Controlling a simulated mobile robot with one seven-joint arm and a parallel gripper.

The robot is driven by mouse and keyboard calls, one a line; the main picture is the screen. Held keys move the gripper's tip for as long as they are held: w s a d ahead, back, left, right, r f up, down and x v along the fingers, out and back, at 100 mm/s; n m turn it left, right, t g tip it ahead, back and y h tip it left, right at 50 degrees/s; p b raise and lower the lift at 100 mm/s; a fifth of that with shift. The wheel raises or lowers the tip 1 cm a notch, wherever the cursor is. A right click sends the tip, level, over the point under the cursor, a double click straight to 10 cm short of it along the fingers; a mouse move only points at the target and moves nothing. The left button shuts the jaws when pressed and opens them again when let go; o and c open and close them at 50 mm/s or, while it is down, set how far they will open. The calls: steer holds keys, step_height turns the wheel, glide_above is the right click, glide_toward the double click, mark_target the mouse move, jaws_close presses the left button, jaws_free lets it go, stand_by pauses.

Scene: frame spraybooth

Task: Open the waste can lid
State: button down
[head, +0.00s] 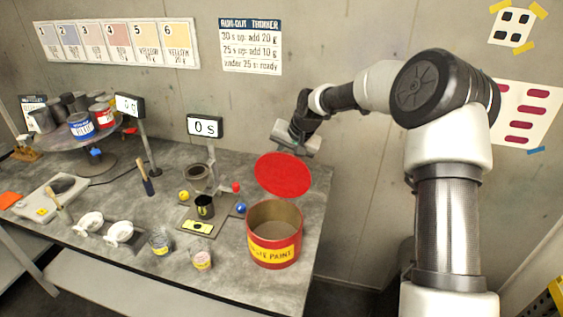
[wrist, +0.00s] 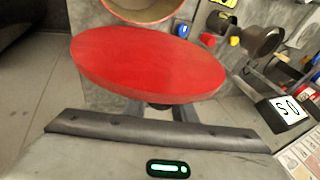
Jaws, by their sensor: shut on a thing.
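The waste can (head: 274,236) is a red can with a yellow "WASTE PAINT" label, standing at the right front of the bench. Its top is uncovered and the inside shows. The round red lid (head: 283,175) is off the can, held tilted above and behind its rim. In the wrist view the lid (wrist: 148,65) fills the middle, in front of my gripper (wrist: 165,112). The can's rim (wrist: 140,12) shows beyond it at the top. My gripper (head: 297,140) is shut on the lid; the grasped part is mostly hidden behind the disc.
A "0 s" display (head: 205,126) stands behind. Paint cans (head: 81,126) stand far left.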

steer(key=shift+s+d+f, duration=0.2)
steer(key=shift+s+f, duration=0.1)
steer(key=shift+f, duration=0.3)
steer(key=c, duration=1.5)
jaws_free()
steer(key=shift+w, duration=0.1)
steer(key=shift+o, duration=0.2)
steer(key=shift+r, duration=0.2)
steer(key=shift+w+a+r, duration=0.1)
steer(key=shift+r, duration=0.1)
steer(key=b+v, duration=0.1)
steer(key=v, duration=1.6)
